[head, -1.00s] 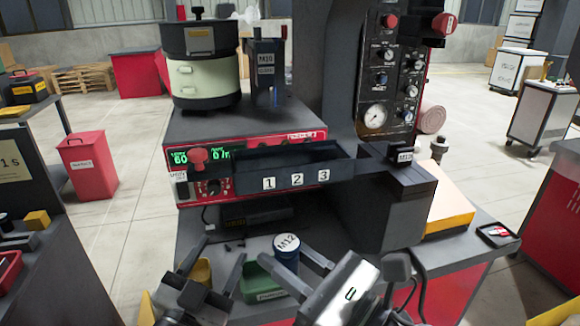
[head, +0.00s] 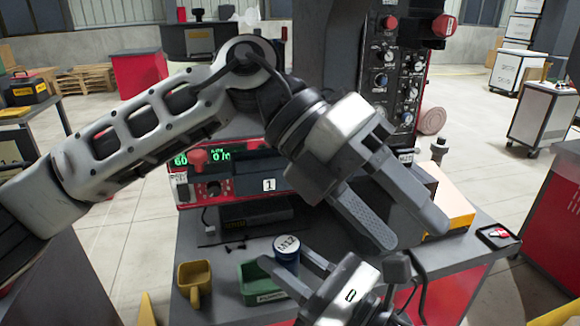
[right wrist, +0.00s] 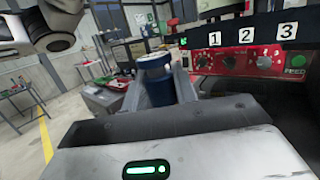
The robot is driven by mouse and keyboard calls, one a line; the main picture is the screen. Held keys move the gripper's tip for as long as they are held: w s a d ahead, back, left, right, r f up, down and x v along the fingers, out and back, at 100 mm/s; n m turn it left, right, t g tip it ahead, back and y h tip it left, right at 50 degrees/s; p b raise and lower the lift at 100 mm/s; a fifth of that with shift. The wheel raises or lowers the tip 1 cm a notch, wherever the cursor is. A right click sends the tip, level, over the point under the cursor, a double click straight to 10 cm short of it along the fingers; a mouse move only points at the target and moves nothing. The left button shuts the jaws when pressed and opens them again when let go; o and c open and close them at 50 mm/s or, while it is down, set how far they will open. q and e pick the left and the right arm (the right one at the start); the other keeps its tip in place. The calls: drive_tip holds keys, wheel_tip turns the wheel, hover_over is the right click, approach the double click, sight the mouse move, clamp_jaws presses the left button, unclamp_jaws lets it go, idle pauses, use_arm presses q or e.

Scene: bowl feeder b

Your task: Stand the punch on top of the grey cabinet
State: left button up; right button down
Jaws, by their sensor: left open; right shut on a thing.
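A blue cylinder with a white top marked M12 (head: 287,252) is between the fingers of my right gripper (head: 288,266), which is shut on it; it stands upright low over or on the bench. The cylinder also shows in the right wrist view (right wrist: 155,80). I cannot tell for sure that it is the punch. My left gripper (head: 410,233) is open and empty, fingers pointing down and right, in front of the grey machine. My left arm hides much of the machine's front and the grey block marked M12 (head: 405,157). I cannot tell which grey body is the cabinet.
A yellow scoop (head: 194,281) and a green bin (head: 258,284) stand on the bench left of the cylinder. A slanted orange-yellow panel (head: 452,200) and a small black tray (head: 497,236) lie right. A red control panel (head: 222,187) faces me.

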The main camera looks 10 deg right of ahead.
use_arm(q)
drive_tip(key=w+a+t+y, duration=0.3)
drive_tip(key=t+y, duration=0.1)
drive_tip(key=r+n+t+y, duration=0.1)
drive_tip(key=n+t+y, duration=0.1)
drive_tip(key=t+y, duration=0.2)
hover_over(290, 243)
drive_tip(key=shift+f, duration=0.15)
wheel_tip(290, 243, down, 11)
drive_tip(key=shift+f, duration=0.2)
clamp_jaws()
use_arm(e)
drive_tip(key=c, duration=1)
unclamp_jaws()
